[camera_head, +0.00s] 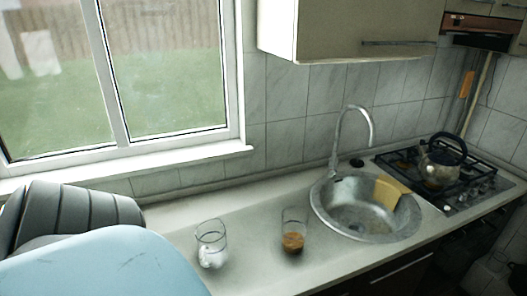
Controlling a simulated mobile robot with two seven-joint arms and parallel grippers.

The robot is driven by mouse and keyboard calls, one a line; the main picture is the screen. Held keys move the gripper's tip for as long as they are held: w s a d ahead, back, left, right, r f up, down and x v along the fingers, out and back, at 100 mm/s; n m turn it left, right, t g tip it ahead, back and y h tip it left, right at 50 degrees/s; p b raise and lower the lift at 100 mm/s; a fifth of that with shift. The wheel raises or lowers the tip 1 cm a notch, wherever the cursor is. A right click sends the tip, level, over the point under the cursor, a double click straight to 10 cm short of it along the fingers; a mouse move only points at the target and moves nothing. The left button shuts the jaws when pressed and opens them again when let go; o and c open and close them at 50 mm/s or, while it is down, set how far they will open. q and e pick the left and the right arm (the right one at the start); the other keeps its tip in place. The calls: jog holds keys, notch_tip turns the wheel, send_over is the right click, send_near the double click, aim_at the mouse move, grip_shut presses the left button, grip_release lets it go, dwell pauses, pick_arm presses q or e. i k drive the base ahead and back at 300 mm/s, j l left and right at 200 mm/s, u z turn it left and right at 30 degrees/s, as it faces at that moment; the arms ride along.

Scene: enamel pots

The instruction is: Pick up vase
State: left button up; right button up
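I see nothing that is clearly a vase. Two clear glass vessels stand upright and apart on the counter (262,268). The left glass (211,242) has something whitish or clear in its lower part. The right glass (293,238) has brown contents at the bottom. I cannot tell whether either one is the vase. Neither of my grippers shows in the head view, and nothing touches the glasses.
A round metal sink (352,218) with a tall tap (368,125) and a yellow cloth or sponge (387,192) lies right of the glasses. A kettle (440,165) stands on the gas hob (478,185). A wall cabinet (350,28) hangs above. Large pale-blue and dark ribbed shapes hide the counter's left end.

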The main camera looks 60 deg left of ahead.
aim_at(295, 219)
jog(key=u, duration=1.45)
jog(key=i+l+u, duration=0.1)
jog(key=l, duration=0.35)
jog(key=i+l+u, duration=0.1)
jog(key=i+l, duration=0.15)
jog(key=l, duration=0.2)
jog(key=i+l+u, duration=0.1)
jog(key=l, duration=0.4)
jog(key=i+l+u, duration=0.15)
jog(key=l, duration=0.35)
jog(key=i+l+u, duration=0.1)
jog(key=l, duration=0.4)
jog(key=i+l+u, duration=0.1)
jog(key=l, duration=0.4)
jog(key=u, duration=1.1)
jog(key=i+l, duration=0.05)
